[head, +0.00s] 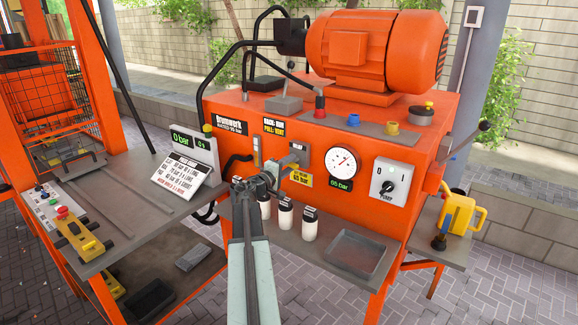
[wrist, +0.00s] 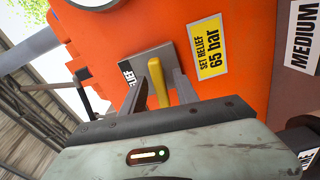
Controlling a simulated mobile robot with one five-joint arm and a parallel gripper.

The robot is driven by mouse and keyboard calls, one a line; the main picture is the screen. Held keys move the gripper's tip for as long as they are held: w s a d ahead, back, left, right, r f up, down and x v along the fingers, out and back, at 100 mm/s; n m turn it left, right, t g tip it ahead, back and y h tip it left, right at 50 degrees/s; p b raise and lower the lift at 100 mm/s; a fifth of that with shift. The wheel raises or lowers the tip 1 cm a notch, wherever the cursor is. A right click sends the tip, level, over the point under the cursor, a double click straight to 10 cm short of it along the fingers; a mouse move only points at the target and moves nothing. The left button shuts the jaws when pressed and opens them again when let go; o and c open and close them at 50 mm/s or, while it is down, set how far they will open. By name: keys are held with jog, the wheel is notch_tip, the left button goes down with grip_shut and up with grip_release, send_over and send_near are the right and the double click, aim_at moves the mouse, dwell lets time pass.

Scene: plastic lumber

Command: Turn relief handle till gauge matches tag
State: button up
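The yellow relief handle (wrist: 158,84) stands out from a grey plate marked with partly hidden lettering in the wrist view. My gripper (wrist: 160,86) is open, with one finger on each side of the handle and narrow gaps showing. In the head view my gripper (head: 276,171) is at the orange panel and hides the handle. The yellow tag (head: 301,178) is right of it; in the wrist view the tag (wrist: 209,48) reads "SET RELIEF 65 bar". The round white gauge (head: 343,160) is further right; its needle is too small to read surely. The green readout (head: 341,184) below looks like 05 or 65 bar.
A pump switch (head: 390,182) is right of the gauge. White bottles (head: 285,219) and a grey tray (head: 354,255) stand on the shelf below. An instruction board (head: 181,172) and a green display (head: 192,143) are at left. An orange motor (head: 377,50) sits on top.

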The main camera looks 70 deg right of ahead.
jog(key=v, duration=0.8)
